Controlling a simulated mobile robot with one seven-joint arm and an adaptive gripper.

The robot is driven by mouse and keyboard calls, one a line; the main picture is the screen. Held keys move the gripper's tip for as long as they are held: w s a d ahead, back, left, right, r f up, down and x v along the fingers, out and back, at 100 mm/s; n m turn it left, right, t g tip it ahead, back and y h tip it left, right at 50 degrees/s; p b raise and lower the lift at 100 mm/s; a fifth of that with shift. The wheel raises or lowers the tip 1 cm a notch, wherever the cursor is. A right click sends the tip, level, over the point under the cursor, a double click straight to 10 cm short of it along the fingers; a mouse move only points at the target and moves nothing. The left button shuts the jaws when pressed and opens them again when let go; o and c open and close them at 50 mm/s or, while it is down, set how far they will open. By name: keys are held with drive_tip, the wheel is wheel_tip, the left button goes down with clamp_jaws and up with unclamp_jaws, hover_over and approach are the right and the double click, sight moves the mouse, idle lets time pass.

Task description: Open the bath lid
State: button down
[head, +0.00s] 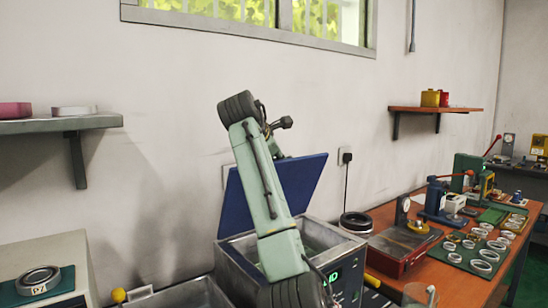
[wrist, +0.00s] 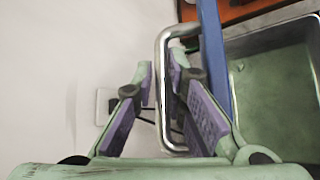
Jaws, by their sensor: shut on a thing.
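The blue bath lid (head: 305,180) stands raised and tilted at the back of the grey metal bath (head: 345,250) in the head view, partly behind my arm. The wrist view shows the lid edge-on (wrist: 212,75), with its bent metal handle (wrist: 163,60). My gripper (wrist: 160,80) is shut on the handle, its purple-padded fingers on either side of the bar. The open bath basin (wrist: 275,90) shows to the right of the lid. In the head view my fingers and the handle are hidden.
A wooden bench (head: 455,285) to the right holds a red tray (head: 400,250), small presses and several metal rings. A wall shelf (head: 60,124) is at the left. A white wall stands close behind the lid. A ring (head: 38,280) lies on the left unit.

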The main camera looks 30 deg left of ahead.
drive_tip(key=shift+s+a+r, duration=0.1)
drive_tip(key=shift+a, duration=0.3)
drive_tip(key=c, duration=2.1)
unclamp_jaws()
drive_tip(key=shift+o, duration=0.7)
drive_tip(key=shift+f, duration=0.2)
drive_tip(key=v, duration=1.2)
drive_tip(key=shift+d+r, duration=0.2)
drive_tip(key=shift+f, duration=0.1)
